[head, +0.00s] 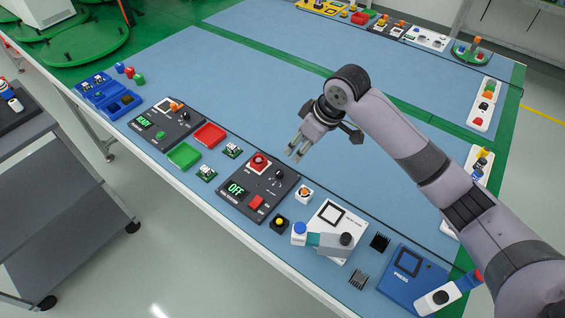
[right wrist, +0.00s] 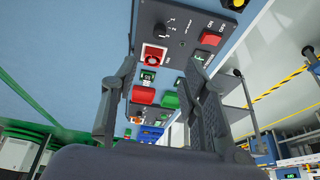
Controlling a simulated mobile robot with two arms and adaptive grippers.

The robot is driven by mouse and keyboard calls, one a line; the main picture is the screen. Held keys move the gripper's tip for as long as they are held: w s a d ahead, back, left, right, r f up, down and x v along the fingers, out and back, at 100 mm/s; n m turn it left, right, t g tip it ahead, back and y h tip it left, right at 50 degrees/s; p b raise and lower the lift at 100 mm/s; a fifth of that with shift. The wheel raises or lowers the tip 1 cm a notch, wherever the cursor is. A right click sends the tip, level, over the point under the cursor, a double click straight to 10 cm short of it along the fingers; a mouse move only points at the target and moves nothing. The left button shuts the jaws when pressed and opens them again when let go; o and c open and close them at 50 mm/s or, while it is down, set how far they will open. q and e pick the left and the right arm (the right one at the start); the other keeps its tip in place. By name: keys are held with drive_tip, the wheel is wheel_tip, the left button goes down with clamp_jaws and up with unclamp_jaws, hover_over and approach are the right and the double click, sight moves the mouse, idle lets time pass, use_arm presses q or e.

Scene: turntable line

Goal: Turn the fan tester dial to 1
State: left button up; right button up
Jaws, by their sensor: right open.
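The tester panel (head: 236,201) is a dark slab on the near side of the bench, with a green display reading OFF (head: 236,188). Its black dial (head: 280,174) sits near the far right corner; it also shows in the right wrist view (right wrist: 163,30), but its setting is too small to read. A red rocker switch (head: 256,202) and a red square part (head: 258,161) are on the same panel. My right gripper (head: 296,152) is open and empty, above the panel's far edge, apart from the dial. My left gripper is not in view.
Left of the panel lie green (head: 184,155) and red (head: 209,134) trays and a second dark panel (head: 165,122). A white device (head: 330,222) and a blue press (head: 408,275) stand to the right.

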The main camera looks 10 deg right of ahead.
drive_tip(key=w, duration=0.1)
approach(280, 171)
drive_tip(key=p+x, duration=0.1)
drive_tip(key=x, duration=0.4)
drive_tip(key=shift+s+a, duration=0.15)
drive_tip(key=x, duration=0.2)
drive_tip(key=shift+f, duration=0.25)
drive_tip(key=shift+w+a+f, duration=0.15)
drive_tip(key=shift+w+f, duration=0.2)
drive_tip(key=shift+f, duration=0.3)
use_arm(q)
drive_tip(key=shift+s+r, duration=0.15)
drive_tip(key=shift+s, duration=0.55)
use_arm(e)
clamp_jaws()
